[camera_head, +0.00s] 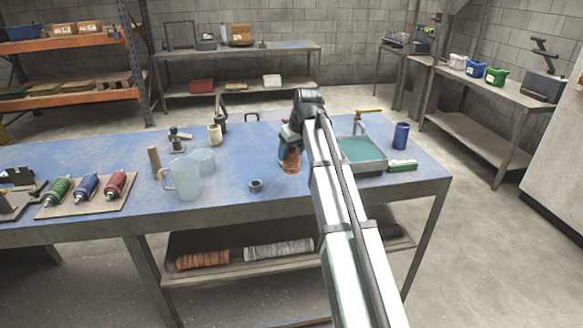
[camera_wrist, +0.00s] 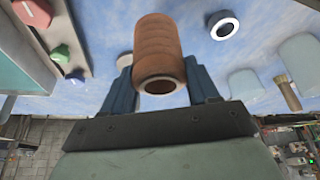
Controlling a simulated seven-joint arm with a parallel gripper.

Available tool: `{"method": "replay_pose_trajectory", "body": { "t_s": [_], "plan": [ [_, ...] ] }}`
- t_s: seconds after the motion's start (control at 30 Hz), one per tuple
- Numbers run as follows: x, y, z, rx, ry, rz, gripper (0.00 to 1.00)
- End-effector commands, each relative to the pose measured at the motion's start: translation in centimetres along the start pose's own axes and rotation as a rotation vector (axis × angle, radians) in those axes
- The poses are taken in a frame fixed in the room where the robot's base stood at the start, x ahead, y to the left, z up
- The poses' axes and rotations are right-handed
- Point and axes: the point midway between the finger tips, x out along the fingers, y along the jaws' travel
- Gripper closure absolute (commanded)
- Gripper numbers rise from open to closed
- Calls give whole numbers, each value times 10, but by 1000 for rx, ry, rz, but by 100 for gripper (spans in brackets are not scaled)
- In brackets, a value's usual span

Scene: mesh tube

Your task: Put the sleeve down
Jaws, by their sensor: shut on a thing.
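An orange-brown ribbed sleeve (camera_wrist: 158,50) with a pale-rimmed open end sits between the two blue fingers of my gripper (camera_wrist: 160,85) in the wrist view. The fingers press on it from both sides. In the head view the sleeve (camera_head: 290,162) shows under my gripper (camera_head: 289,150), over the blue workbench top (camera_head: 230,165). I cannot tell whether its lower end touches the bench. My wrist hides its upper part in the head view.
A grey tray with a teal inside (camera_head: 385,163) lies just right. A small dark ring (camera_head: 256,186) lies left, then a clear pitcher (camera_head: 186,178) and a beaker (camera_head: 203,160). A blue cup (camera_head: 401,135) stands far right. Bench between ring and pitcher is bare.

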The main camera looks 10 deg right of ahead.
Motion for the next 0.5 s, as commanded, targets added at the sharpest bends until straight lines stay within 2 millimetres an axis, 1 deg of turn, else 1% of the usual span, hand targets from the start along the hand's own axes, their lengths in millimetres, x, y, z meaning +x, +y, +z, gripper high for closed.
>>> {"method": "replay_pose_trajectory", "body": {
  "t_s": [0.03, 0.27, 0.5],
  "plan": [
    [7, 0, 4, 0, -1, -1, 74],
    [22, 0, 10, 0, 0, -1, 74],
    [47, 0, 20, 0, -1, -1, 74]
  ]
}}
